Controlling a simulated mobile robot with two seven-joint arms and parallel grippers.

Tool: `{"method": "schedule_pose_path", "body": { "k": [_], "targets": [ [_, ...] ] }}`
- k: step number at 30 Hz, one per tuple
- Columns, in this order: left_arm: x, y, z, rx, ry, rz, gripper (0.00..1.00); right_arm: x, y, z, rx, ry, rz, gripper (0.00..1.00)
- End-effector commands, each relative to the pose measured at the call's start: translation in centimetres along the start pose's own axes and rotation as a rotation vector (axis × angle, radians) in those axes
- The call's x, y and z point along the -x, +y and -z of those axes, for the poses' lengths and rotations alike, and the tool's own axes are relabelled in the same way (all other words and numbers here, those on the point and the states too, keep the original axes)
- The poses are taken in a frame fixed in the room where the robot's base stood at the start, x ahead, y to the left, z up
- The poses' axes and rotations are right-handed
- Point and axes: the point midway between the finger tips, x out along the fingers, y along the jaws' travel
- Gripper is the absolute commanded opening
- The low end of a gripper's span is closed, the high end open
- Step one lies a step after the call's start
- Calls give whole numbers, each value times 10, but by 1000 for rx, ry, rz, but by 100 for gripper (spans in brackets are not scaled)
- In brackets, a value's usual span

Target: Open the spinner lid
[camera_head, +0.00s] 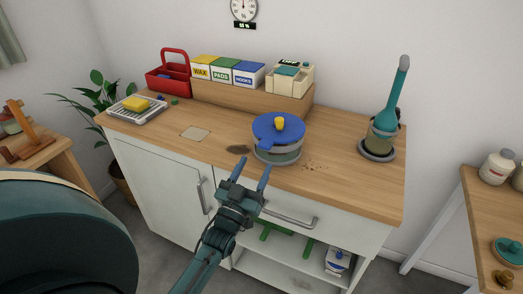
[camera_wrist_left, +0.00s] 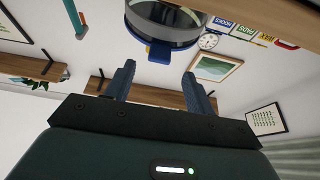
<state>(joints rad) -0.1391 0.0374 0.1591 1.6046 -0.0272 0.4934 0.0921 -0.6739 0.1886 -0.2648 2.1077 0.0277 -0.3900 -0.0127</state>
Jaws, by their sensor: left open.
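The spinner has a round blue lid (camera_head: 268,134) with a yellow knob (camera_head: 279,123) on top. The lid sits on a clear grey bowl (camera_head: 279,156) near the front edge of the wooden counter. My left gripper (camera_head: 252,168) is open and empty, just in front of the spinner and a little to its left. In the left wrist view the spinner's bowl (camera_wrist_left: 165,27) is at the top, with a blue tab (camera_wrist_left: 159,53) at its rim, beyond and above the open fingertips (camera_wrist_left: 158,72). The lid's top is hidden there. My right gripper is not in view.
A teal brush (camera_head: 391,101) stands in a holder at the counter's right. A red caddy (camera_head: 173,64), several boxes (camera_head: 249,82) on a wooden riser, and a tray with a yellow sponge (camera_head: 135,103) are behind and left. A drawer handle (camera_head: 289,218) lies below the front edge.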

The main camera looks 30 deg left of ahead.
Motion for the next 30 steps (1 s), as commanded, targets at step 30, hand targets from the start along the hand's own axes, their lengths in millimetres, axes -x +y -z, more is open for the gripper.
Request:
{"method": "schedule_pose_path", "body": {
  "k": [30],
  "targets": [
    [-54,0,0,1,-1,-1,30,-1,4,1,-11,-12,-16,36]
  ]
}}
